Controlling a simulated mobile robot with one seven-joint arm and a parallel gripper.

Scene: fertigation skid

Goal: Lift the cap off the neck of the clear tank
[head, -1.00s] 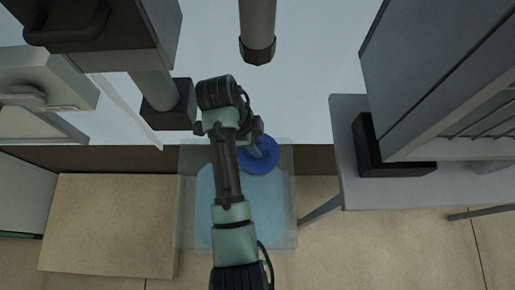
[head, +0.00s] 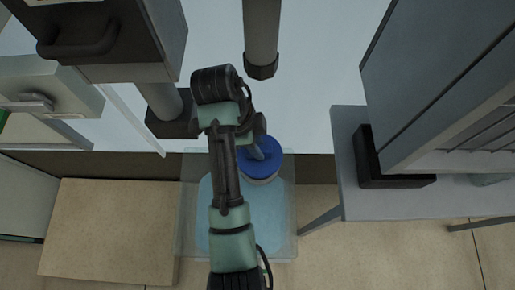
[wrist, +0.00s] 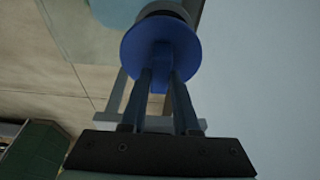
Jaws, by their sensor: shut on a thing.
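The clear tank (head: 287,235), with pale blue contents, stands on the floor below my arm in the head view. The round blue cap (head: 268,170) is over its neck (head: 264,181), whose pale rim shows below the cap's near edge. My gripper (head: 262,147) is shut on the cap's raised grip, partly hidden by my arm. In the wrist view, the two fingers (wrist: 161,78) close on the grip, and the cap's disc (wrist: 150,45) spreads beyond them. I cannot tell how wide any gap between cap and neck is.
A grey bench (head: 345,190) with a large cabinet (head: 440,80) stands to the right. A vertical grey pipe (head: 262,35) comes down beyond the cap. A dark pump-like unit (head: 115,45) is at the upper left. A tan board (head: 105,230) lies left of the tank.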

